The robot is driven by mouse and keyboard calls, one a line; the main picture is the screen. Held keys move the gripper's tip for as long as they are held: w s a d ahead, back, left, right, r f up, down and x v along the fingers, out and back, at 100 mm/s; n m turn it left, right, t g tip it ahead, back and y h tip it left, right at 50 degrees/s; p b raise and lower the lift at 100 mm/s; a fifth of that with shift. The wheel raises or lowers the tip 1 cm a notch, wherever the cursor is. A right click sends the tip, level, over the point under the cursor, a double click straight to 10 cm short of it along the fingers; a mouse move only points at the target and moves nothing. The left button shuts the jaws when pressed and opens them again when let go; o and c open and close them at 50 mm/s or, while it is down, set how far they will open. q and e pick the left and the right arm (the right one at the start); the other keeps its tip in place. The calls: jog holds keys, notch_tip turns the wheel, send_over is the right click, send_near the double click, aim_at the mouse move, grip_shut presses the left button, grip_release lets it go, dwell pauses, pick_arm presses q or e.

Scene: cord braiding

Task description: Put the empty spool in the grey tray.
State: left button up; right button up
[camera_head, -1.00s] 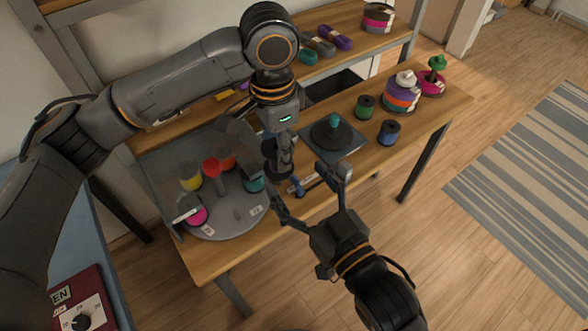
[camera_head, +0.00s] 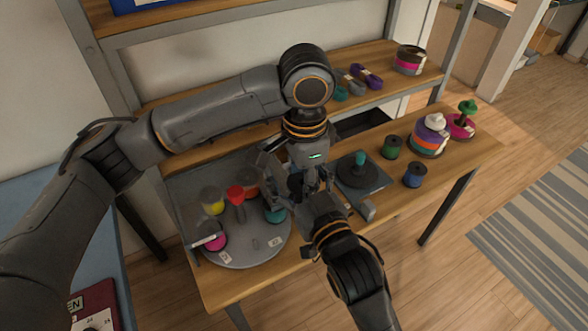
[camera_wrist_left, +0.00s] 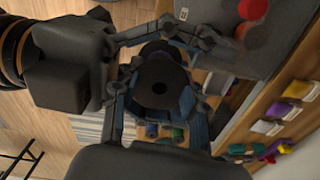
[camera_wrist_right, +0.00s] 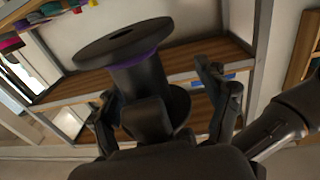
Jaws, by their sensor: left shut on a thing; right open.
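The empty spool is black with wide flanges and a purple band, seen in the right wrist view (camera_wrist_right: 140,80). Its flange with a dark centre hole faces the left wrist view (camera_wrist_left: 160,82). My left gripper (camera_head: 292,186) is shut on the spool, above the table's front part. My right gripper (camera_head: 314,192) is close against it; its fingers stand open on both sides of the spool (camera_wrist_right: 165,105). In the head view the grippers mostly hide the spool. A grey tray-like surface (camera_head: 186,184) lies left of the grippers, under a round grey plate (camera_head: 247,254).
The round plate bears yellow, red, teal and magenta pieces and small labels. Right of the grippers are a dark stand (camera_head: 378,178) with a teal knob, a green spool (camera_head: 392,147) and a blue spool (camera_head: 414,175). Stacked coloured spools (camera_head: 428,136) stand farther right. A shelf runs behind.

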jog(key=shift+c, duration=0.2)
jog(key=c, duration=1.1)
jog(key=shift+a, duration=0.1)
jog(key=shift+c, duration=0.4)
pick_arm(q)
jog(key=shift+d, duration=0.15)
pick_arm(e)
jog(key=shift+s, duration=0.1)
jog(key=shift+c, duration=0.3)
pick_arm(q)
jog(key=o, duration=1.2)
jog(key=shift+r, duration=0.2)
pick_arm(e)
jog(key=shift+a, duration=0.1)
